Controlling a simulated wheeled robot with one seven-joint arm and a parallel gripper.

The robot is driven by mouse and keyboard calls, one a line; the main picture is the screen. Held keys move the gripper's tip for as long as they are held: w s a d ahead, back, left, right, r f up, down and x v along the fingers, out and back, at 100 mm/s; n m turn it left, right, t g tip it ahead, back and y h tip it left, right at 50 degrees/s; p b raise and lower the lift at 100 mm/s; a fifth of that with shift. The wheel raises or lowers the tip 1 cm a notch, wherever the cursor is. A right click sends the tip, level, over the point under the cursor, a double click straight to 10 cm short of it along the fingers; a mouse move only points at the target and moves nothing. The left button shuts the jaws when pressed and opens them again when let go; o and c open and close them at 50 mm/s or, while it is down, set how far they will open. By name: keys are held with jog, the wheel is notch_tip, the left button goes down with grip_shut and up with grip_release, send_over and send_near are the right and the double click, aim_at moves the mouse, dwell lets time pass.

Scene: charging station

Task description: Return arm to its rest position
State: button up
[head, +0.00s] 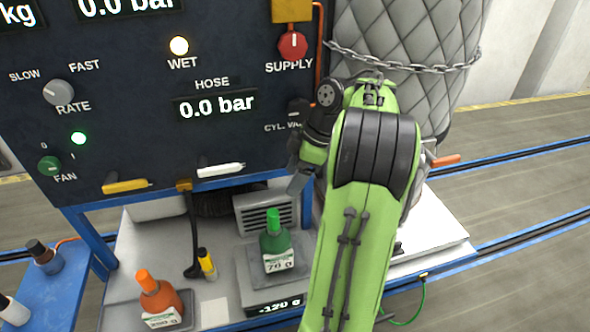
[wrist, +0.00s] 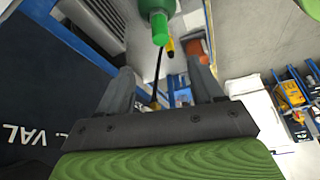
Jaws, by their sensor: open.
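My green arm (head: 345,230) rises from the bottom of the head view and bends over in front of the panel. My gripper shows in the wrist view (wrist: 162,82) with its two grey fingers spread apart and nothing between them. In the head view its dark end hangs left of the arm, partly hidden, with a grey finger (head: 298,184) above and right of the green bottle. The green bottle (head: 273,243) stands upright on a scale (head: 247,290) that reads -120 g. Its green cap end (wrist: 160,25) shows beyond the fingers in the wrist view, apart from them.
The dark gauge panel (head: 130,120) stands close behind the arm. A quilted grey cylinder (head: 410,60) with a chain (head: 400,67) is right of it. An orange bottle (head: 158,298) and a yellow-and-black item (head: 207,263) stand on the bench. Open floor (head: 530,205) lies right.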

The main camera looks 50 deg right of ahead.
jog(key=shift+f, duration=0.1)
dwell(0.4)
jog(key=w+a+r+m+h, duration=0.1)
jog(key=a+r+m, duration=0.15)
jog(key=a, duration=0.65)
jog(key=w+a+r+m, duration=0.1)
jog(key=a+r, duration=0.2)
jog(key=a, duration=0.6)
jog(key=s+a+f+m+t+h, duration=0.1)
jog(key=s+a+m, duration=0.1)
jog(key=s+a, duration=0.2)
jog(key=s+a+f+m+t, duration=0.1)
jog(key=s+a, duration=0.3)
jog(key=s, duration=0.5)
jog(key=shift+s+a+f+m+h, duration=0.25)
jog(key=shift+a+f+m+h, duration=0.15)
jog(key=shift+f+m, duration=0.4)
jog(key=shift+r, duration=0.1)
jog(key=shift+o, duration=0.3)
jog(key=shift+a, duration=0.1)
